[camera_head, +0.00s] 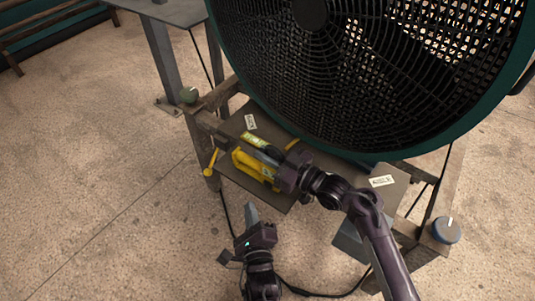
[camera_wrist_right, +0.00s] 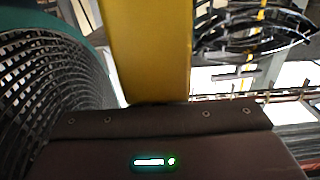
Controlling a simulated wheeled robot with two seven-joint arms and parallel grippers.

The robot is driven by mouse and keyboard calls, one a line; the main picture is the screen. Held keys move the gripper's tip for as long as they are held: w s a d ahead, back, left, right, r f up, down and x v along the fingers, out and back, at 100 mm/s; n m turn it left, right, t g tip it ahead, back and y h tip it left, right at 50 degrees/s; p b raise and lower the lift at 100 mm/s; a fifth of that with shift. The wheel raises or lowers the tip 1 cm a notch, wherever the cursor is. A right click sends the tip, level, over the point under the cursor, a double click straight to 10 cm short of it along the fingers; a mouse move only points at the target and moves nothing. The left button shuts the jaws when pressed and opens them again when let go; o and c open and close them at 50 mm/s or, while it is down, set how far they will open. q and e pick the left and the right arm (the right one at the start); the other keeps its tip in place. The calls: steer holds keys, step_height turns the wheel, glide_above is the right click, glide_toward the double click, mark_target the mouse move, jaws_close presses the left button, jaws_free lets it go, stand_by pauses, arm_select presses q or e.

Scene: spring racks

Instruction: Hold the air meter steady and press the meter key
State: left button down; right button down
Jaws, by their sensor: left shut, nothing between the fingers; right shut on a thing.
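The yellow air meter (camera_head: 244,160) is at the left front of the stand below the big fan. A bright yellow-green patch shows at its upper end. My right gripper (camera_head: 270,157) comes in from the right and is shut on the meter, hiding part of it. In the right wrist view the yellow body (camera_wrist_right: 148,50) stands close against the gripper's dark edge. The meter key cannot be made out. My left gripper (camera_head: 252,214) is shut and empty, below the meter and apart from it, with its tips pointing up toward the stand.
A large fan (camera_head: 310,80) with a dark grille fills the back of the stand. A blue knob (camera_head: 447,230) is at the right. The floor (camera_head: 90,180) at left is clear.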

stand_by(0.3)
steer(key=c, duration=1.4)
jaws_free()
